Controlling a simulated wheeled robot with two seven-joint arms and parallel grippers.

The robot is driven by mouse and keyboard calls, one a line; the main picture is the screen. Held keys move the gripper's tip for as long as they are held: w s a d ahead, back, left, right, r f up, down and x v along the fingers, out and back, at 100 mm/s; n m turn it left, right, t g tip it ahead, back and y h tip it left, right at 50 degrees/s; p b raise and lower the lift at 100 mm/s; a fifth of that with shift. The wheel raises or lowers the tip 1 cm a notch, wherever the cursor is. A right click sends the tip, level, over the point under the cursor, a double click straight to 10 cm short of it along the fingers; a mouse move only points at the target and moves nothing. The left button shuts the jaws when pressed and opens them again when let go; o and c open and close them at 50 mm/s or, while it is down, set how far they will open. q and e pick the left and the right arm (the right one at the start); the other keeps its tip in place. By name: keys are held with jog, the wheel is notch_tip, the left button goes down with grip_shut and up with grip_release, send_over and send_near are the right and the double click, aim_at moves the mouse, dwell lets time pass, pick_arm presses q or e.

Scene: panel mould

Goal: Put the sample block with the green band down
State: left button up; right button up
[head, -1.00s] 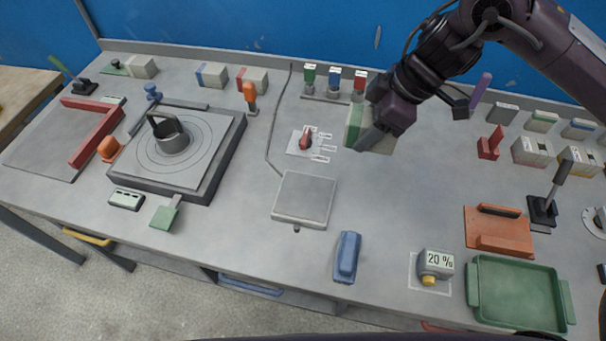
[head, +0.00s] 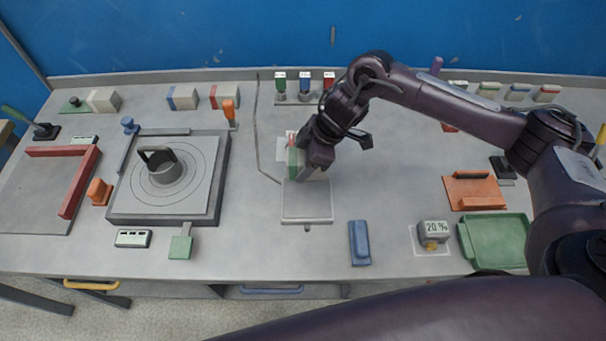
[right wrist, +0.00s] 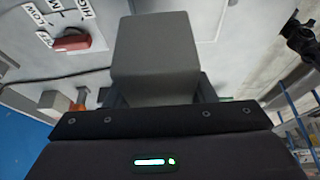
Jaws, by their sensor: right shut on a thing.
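My right gripper (head: 312,172) is shut on the sample block with the green band (head: 293,162). In the head view the block is at the back edge of a grey square plate (head: 307,205), and the gripper hides part of it. I cannot tell whether it touches the plate or hangs just above. In the right wrist view the block's plain grey side (right wrist: 155,50) shows between the fingers; its green band is hidden there. My left gripper is not in view.
A red switch with labels (right wrist: 72,43) is close beside the held block. A blue handle-like piece (head: 359,243) lies right of the plate. A round-marked platform (head: 205,195) stands to the left, and a green tray (head: 495,243) to the right. Bench between platform and plate is clear.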

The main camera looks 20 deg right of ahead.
aim_at(298, 186)
notch_tip(298, 186, down, 2)
jog(key=shift+f, duration=0.4)
notch_tip(298, 186, down, 3)
jog(key=shift+f+p, duration=0.2)
jog(key=shift+p, duration=0.3)
jog(key=shift+f, duration=0.4)
jog(key=o, duration=0.9)
jog(key=shift+d, duration=0.1)
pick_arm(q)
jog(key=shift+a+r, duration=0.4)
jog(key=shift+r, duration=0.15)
pick_arm(e)
jog(key=o, duration=0.3)
